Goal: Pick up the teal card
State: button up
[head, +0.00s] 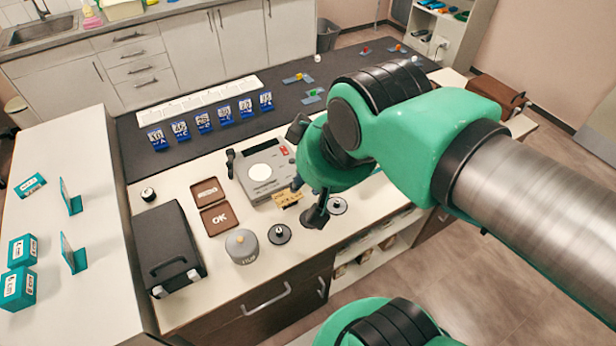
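Two thin teal upright pieces, card-like with a foot, stand on the white counter at the left: a farther teal card (72,197) and a nearer teal card (74,254). I cannot tell which one is the task's teal card, or whether they are cards or stands. My gripper (313,205) is low over the central worktop, far to their right, beside a small tan block (287,198). My arm partly hides the gripper, and its finger opening does not show clearly. I see no teal card at it.
Teal boxes (22,250) stand left of the upright pieces. A black case (166,248), brown OK tray (219,217), grey weight (242,246) and grey scale (264,170) crowd the worktop (207,275). Blue numbered stands (204,122) line the dark mat behind.

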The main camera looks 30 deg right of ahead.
jog(key=shift+w, duration=0.1)
jog(key=shift+c, duration=0.2)
jog(key=w+a+r+n+t+y+p, duration=0.15)
jog(key=w+a+y, duration=0.25)
jog(key=w+a, duration=1.35)
jog(key=m+t+p, duration=0.1)
jog(key=m+t, duration=0.2)
jog(key=t, duration=0.1)
send_over(62, 248)
jog(key=d, duration=0.8)
notch_tip(62, 248, down, 12)
jog(key=s+a+f, duration=0.2)
jog(key=f, duration=0.2)
jog(key=s+a+f+t+h, duration=0.1)
jog(key=a+f, duration=0.2)
jog(key=f, duration=0.2)
jog(key=s+a+f+t+h+p, duration=0.1)
jog(key=s+a+f, duration=0.1)
jog(key=f, duration=0.2)
jog(key=shift+s+a+f+m, duration=0.15)
jog(key=shift+s+f+m, duration=0.05)
jog(key=shift+s+m, duration=0.1)
jog(key=shift+w, duration=0.15)
jog(key=shift+b+x, duration=0.55)
jog(key=shift+x, duration=3.45)
